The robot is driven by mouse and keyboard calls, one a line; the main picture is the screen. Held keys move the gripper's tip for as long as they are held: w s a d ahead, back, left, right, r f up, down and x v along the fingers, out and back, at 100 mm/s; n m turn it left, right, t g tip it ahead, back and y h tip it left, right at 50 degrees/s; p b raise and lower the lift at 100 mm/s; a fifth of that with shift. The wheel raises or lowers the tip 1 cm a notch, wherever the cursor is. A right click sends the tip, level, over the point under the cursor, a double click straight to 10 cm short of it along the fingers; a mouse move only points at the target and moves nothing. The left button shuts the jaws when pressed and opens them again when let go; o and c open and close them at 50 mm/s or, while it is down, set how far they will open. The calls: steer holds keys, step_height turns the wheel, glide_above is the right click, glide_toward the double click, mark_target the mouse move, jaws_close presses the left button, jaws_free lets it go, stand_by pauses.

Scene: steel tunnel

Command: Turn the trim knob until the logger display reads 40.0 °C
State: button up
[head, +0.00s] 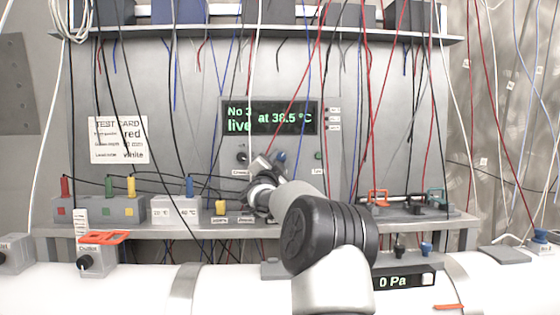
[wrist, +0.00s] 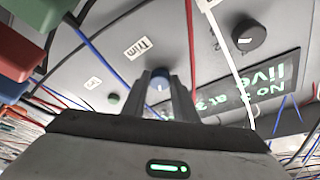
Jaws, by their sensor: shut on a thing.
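The logger display (head: 284,118) on the grey panel reads "No 3 live at 38.5 °C" in green. Part of it shows upside down in the wrist view (wrist: 262,88). The blue trim knob (wrist: 158,88) sits between the two fingers of my gripper (wrist: 160,82), beside a label reading "Trim" (wrist: 138,48). The fingers are shut on the knob. In the head view the blue knob (head: 281,156) shows just above my wrist, and my arm hides most of the gripper.
A larger dark knob (wrist: 249,37) and a small green knob (wrist: 113,98) flank the trim knob. Loose wires hang across the panel. A shelf (head: 350,224) below carries coloured plugs and blocks. A test card (head: 118,140) is at left, a "0 Pa" display (head: 402,281) lower right.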

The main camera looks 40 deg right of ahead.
steer(key=m+g+p, duration=0.1)
steer(key=m, duration=0.1)
steer(key=r+m+g+p, duration=0.1)
steer(key=m+p, duration=0.1)
steer(key=m, duration=0.1)
steer(key=shift+w+a, duration=0.15)
steer(key=m+y+p, duration=0.1)
steer(key=m+p, duration=0.2)
steer(key=m+g+y+p, duration=0.1)
steer(key=m+p, duration=0.2)
steer(key=r+m+g+y+p, duration=0.1)
steer(key=m+p, duration=0.1)
steer(key=p, duration=0.1)
steer(key=shift+m, duration=0.4)
steer(key=shift+f+m+y+p, duration=0.1)
steer(key=shift+m+y+p, duration=0.6)
steer(key=shift+m+p, duration=0.65)
steer(key=o, duration=1.1)
steer(key=shift+f, duration=0.1)
steer(key=shift+c, duration=0.2)
